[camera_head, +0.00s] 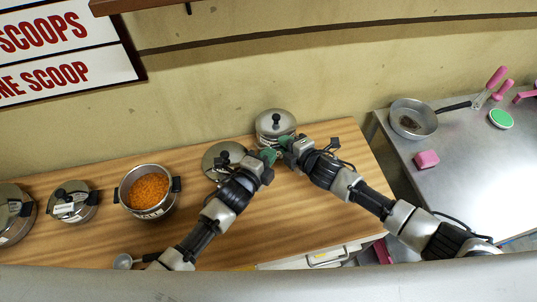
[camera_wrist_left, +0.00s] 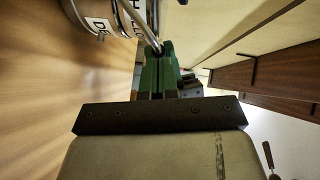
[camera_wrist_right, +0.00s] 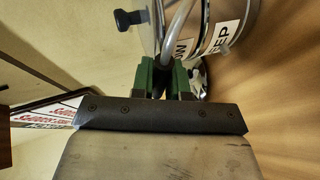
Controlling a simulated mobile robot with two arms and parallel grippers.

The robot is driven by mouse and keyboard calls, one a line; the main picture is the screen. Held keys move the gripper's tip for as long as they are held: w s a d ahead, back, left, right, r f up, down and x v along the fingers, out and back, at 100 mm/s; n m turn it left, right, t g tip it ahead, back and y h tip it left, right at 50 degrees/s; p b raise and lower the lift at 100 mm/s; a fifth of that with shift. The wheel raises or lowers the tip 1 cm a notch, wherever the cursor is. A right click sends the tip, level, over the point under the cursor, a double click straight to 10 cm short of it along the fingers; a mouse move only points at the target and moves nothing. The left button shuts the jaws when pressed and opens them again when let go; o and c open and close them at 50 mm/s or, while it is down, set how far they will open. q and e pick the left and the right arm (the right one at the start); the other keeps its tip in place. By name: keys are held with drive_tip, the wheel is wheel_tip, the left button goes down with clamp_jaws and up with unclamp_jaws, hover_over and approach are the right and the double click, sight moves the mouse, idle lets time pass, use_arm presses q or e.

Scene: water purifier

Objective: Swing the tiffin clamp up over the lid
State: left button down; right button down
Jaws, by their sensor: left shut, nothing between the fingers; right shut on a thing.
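The steel tiffin (camera_head: 266,138) stands at the back of the wooden counter, its lid (camera_head: 277,116) on top with a black knob. My right gripper (camera_head: 285,143) is at its front right, shut on the bent metal clamp (camera_wrist_right: 181,42), which shows as a loop in the right wrist view. The labelled tiffin wall (camera_wrist_right: 228,30) is beside it. My left gripper (camera_head: 268,156) is shut and empty at the tiffin's front. In the left wrist view a metal rod (camera_wrist_left: 143,27) of the clamp runs close to its green fingertips (camera_wrist_left: 160,60). The grippers hide much of the clamp in the head view.
A pot of orange food (camera_head: 148,190) and other pots stand further left. The wall is close behind the tiffin. The steel table (camera_head: 470,160) at right holds a pan (camera_head: 413,119).

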drive_tip(key=shift+a, duration=0.1)
use_arm(q)
drive_tip(key=shift+w+a+r+n+g, duration=0.15)
drive_tip(key=shift+w, duration=0.25)
drive_tip(key=shift+w+a+r+n+g, duration=0.1)
drive_tip(key=shift+w+r+n+g, duration=0.05)
drive_tip(key=shift+w, duration=0.2)
use_arm(e)
drive_tip(key=shift+s+a, duration=0.15)
drive_tip(key=shift+s, duration=0.05)
drive_tip(key=c, duration=1.1)
unclamp_jaws()
drive_tip(key=shift+w, duration=0.15)
use_arm(q)
drive_tip(key=shift+s, duration=0.1)
